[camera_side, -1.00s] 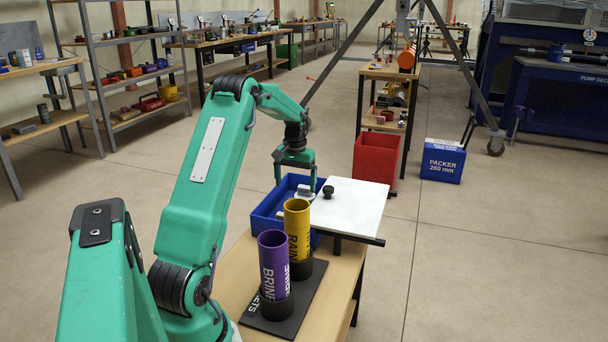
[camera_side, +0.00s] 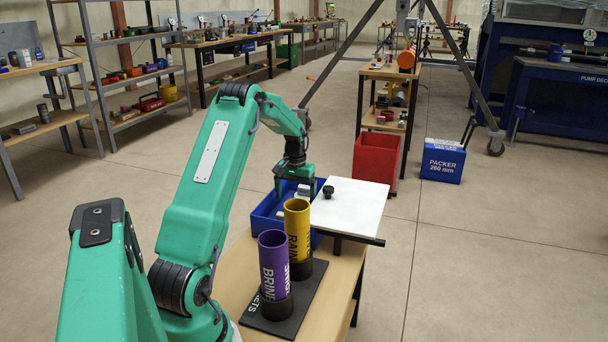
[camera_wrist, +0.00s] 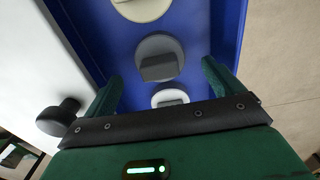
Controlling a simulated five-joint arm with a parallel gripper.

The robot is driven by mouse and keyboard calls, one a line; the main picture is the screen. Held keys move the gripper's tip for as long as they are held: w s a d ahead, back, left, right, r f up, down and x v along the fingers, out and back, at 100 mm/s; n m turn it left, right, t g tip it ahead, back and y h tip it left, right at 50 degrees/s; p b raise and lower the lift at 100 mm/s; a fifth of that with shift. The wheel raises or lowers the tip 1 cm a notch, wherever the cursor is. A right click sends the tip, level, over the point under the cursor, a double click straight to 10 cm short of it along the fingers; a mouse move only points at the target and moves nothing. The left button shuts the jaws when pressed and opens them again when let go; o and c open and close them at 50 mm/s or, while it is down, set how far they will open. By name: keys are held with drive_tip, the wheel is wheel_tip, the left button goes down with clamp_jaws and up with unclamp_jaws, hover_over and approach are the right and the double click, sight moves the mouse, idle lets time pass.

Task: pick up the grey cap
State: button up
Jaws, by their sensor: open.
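The grey cap (camera_wrist: 160,58) lies in the blue tray (camera_wrist: 212,25), with a raised grip block on its top. In the wrist view it is the middle one of a row of three caps. My gripper (camera_wrist: 160,70) is open, with one finger to each side of the row, near the grey cap; I see no contact. In the side view my gripper (camera_side: 294,189) is low over the blue tray (camera_side: 264,222), its fingertips partly hidden by the tray and the yellow pipe. I cannot make out the grey cap clearly there.
A cream cap (camera_wrist: 142,8) and a white cap (camera_wrist: 170,97) flank the grey one. A white board (camera_side: 350,208) with a black knob (camera_side: 328,192) adjoins the tray. Yellow (camera_side: 297,225) and purple (camera_side: 272,262) pipes stand upright in front.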

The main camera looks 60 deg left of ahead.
drive_tip(key=shift+s+f, duration=0.1)
drive_tip(key=shift+f, duration=2)
drive_tip(key=c, duration=1.1)
